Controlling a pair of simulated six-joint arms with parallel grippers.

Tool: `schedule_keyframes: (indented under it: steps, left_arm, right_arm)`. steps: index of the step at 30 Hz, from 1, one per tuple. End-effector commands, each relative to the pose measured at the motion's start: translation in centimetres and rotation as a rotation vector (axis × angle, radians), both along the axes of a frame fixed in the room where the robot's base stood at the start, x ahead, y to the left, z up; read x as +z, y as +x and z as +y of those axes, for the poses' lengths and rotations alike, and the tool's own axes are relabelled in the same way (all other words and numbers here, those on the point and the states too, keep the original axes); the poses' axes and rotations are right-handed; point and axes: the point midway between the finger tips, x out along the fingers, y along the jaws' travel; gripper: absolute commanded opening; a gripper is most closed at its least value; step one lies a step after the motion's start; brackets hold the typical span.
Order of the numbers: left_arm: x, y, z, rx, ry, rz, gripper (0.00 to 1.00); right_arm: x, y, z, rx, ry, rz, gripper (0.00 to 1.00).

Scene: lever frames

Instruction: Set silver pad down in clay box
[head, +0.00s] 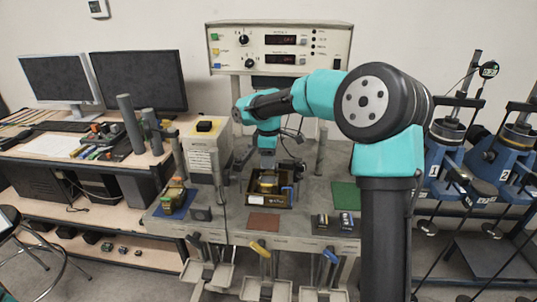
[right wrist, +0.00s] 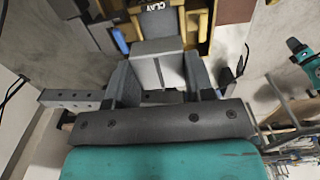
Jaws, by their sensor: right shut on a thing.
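The silver pad (right wrist: 150,72) is a light grey block in the right wrist view. It sits between the two dark fingers of my right gripper (right wrist: 160,80), which is shut on it. In the head view, my right gripper (head: 267,164) points down over a dark open box (head: 254,200) with a pale label on its front. The wrist view shows the word CLAY just beyond the pad. Yellowish pieces show inside the box. Whether the pad touches anything in the box is hidden. My left gripper is not in view.
A brown mat (head: 263,222) lies in front of the box and a green mat (head: 345,196) to its right. Small dark blocks (head: 322,221) stand at the front right. A blue mat (head: 176,204) with a yellowish object lies left. Levers line the bench's front edge.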

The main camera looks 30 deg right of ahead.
Motion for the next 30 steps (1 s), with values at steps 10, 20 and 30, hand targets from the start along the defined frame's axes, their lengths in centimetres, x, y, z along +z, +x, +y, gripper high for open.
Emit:
schedule_keyframes:
  steps: [10, 20, 30]
  left_arm:
    - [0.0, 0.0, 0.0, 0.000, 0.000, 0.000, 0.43]
    - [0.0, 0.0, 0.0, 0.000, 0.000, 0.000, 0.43]
    - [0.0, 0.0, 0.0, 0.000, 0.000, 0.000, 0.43]
  right_arm:
    - [-1.6, 0.0, 0.0, 0.000, 0.000, 0.000, 0.12]
    - [-3.1, 0.0, 0.0, -0.001, -0.001, 0.000, 0.12]
    - [-4.6, 0.0, 0.0, 0.000, -0.001, -0.001, 0.12]
